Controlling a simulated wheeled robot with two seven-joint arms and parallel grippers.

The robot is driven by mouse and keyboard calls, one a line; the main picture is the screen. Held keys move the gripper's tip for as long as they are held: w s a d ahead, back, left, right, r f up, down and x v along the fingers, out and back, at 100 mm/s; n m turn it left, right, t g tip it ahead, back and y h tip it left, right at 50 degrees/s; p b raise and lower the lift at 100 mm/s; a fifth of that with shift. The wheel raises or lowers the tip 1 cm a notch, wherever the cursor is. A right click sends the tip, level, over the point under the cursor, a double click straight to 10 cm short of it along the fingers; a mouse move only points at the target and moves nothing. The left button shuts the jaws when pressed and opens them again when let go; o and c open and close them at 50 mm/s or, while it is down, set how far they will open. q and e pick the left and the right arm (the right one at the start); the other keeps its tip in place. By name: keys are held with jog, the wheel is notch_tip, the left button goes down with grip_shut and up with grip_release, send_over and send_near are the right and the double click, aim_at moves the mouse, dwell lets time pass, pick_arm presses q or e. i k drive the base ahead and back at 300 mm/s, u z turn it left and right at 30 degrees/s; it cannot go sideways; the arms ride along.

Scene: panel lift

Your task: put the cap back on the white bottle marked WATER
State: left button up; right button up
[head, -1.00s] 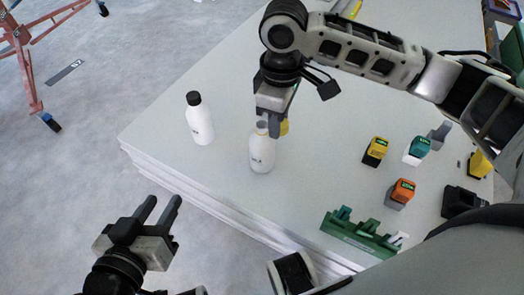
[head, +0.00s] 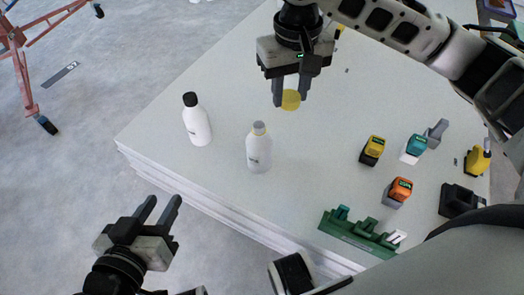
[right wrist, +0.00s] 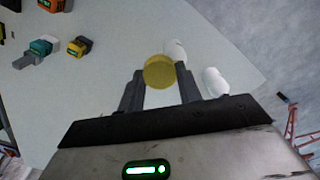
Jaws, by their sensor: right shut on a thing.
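An open white bottle (head: 258,155) with a bare grey neck stands upright on the white panel in the head view. Its printed label is too small to read. My right gripper (head: 291,92) is shut on a yellow cap (head: 291,100), held to the right of and beyond the bottle's neck, clear of it. In the right wrist view the cap (right wrist: 159,71) sits between the fingertips and partly covers one white bottle (right wrist: 175,50). A second white bottle (head: 198,125) with a black cap stands to the left. My left gripper (head: 158,222) is open and empty, off the panel's near edge.
A yellow block (head: 373,150), a teal block (head: 415,146) and an orange block (head: 398,190) stand on the right of the panel (head: 220,90). A green rack (head: 358,233) is near the front edge. The panel around the bottles is clear.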

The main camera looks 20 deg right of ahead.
aim_at(259, 142)
jog(key=z, duration=3.6)
jog(key=k, duration=1.2)
jog(key=u, duration=1.5)
